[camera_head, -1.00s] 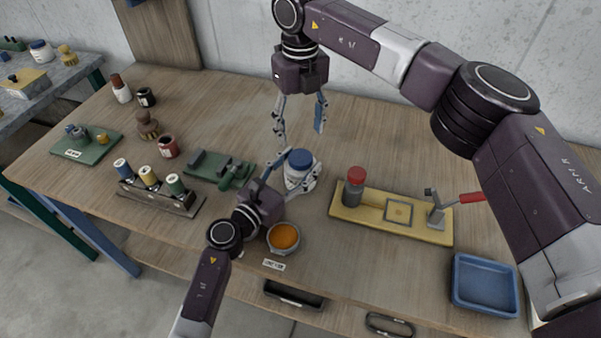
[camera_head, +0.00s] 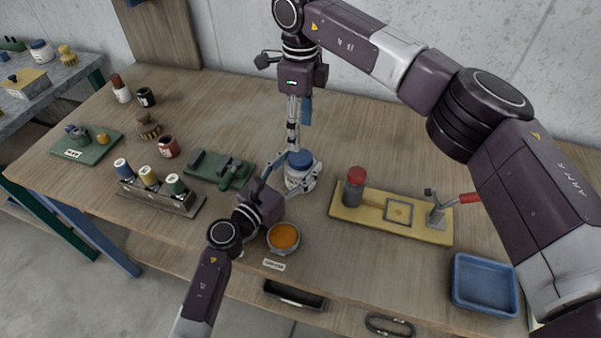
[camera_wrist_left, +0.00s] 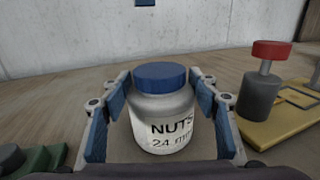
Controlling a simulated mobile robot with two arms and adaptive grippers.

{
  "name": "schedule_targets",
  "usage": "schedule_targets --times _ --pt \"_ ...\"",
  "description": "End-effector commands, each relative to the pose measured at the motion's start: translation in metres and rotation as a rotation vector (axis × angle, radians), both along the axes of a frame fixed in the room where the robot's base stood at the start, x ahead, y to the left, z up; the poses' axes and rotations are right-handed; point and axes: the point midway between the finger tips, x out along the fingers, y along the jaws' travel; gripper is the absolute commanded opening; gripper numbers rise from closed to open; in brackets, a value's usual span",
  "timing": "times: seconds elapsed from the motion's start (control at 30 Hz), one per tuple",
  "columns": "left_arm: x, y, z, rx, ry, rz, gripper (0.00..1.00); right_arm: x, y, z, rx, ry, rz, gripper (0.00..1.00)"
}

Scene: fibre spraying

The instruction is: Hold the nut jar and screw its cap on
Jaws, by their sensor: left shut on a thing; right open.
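The nut jar (camera_head: 293,179) is a white jar with a blue cap (camera_head: 299,159) sitting on its top. It stands upright on the wooden table; in the left wrist view the jar (camera_wrist_left: 162,125) reads "NUTS 24 mm" and the cap (camera_wrist_left: 160,76) looks level. Whether the cap is tight cannot be seen. My left gripper (camera_head: 297,179) is shut on the jar, with a blue-padded finger on each side below the cap. My right gripper (camera_head: 294,143) is open and points down just above and slightly left of the cap, seen nearly edge-on, apart from it.
An orange-filled bowl (camera_head: 284,238) stands in front of the jar. A yellow board (camera_head: 375,214) with a red-topped cylinder and red-handled clamp lies to the right. A green fixture (camera_head: 210,171) and spool rack (camera_head: 160,199) lie left. A blue tray (camera_head: 484,284) sits front right.

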Motion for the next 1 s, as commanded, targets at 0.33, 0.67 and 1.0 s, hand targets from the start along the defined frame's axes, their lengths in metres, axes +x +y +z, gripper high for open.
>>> schedule_targets --times 0.33,0.67,1.0 --pt "0.000 0.000 -0.001 0.000 0.001 0.000 0.00 -0.001 0.000 -0.040 -0.001 0.004 -0.001 0.57" --pt "0.000 0.000 -0.001 0.000 0.002 0.000 0.00 0.000 0.000 -0.077 0.000 0.000 -0.002 0.57" --pt "0.000 0.000 -0.001 0.000 0.002 0.000 0.00 0.000 0.000 -0.080 0.000 0.000 -0.002 0.57"
